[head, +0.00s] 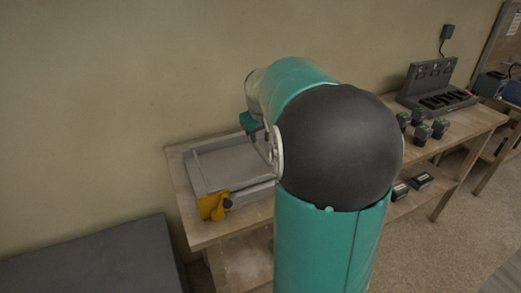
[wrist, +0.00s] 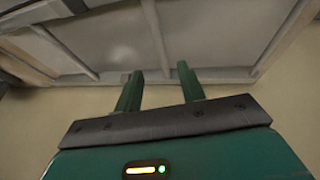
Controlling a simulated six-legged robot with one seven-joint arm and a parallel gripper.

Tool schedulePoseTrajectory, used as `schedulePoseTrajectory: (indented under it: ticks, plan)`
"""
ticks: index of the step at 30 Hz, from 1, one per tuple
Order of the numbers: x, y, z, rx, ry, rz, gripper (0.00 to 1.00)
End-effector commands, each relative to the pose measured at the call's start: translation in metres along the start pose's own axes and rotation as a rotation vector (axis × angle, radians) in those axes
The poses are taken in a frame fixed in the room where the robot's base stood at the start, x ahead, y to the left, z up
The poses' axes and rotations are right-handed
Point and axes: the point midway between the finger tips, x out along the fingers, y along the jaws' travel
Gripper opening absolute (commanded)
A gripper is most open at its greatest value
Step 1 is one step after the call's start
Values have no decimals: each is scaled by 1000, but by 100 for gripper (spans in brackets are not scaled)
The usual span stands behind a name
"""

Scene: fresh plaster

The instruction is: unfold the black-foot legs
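No black feet can be made out clearly, so I cannot tell which parts are the black-foot legs. In the wrist view a grey panel (wrist: 110,45) with a pale frame fills the top. A narrow bar (wrist: 154,33) on it runs down toward the gap between my fingers, and another bar (wrist: 63,50) slants at the left. My gripper (wrist: 160,70) has its two green fingers apart, pointing at the panel's edge, with nothing visibly clamped. In the head view a grey, tray-like framed panel (head: 225,165) lies on the wooden bench; my arm hides its right part and most of my gripper.
A yellow object (head: 214,206) sits at the panel's front corner on the bench (head: 205,236). Several dark, green-topped blocks (head: 421,131) and a charger rack (head: 437,90) stand at the right. More blocks (head: 421,180) lie on a lower shelf. A dark grey surface (head: 100,260) is at lower left.

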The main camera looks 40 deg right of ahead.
Motion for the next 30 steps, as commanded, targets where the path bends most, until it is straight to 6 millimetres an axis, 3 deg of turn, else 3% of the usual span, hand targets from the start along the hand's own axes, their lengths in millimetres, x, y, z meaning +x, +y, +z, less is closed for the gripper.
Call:
schedulePoseTrajectory:
  ticks: [9, 15, 20, 28, 30]
  plan:
    - [66, 1, 1, 1, -4, -3, 40]
    - [98, 1, 0, -1, -2, -2, 40]
    - [110, 1, -1, -2, -1, -2, 40]
    - [111, 1, -1, -2, 1, -1, 40]
    - [111, 1, -1, -2, 1, -1, 28]
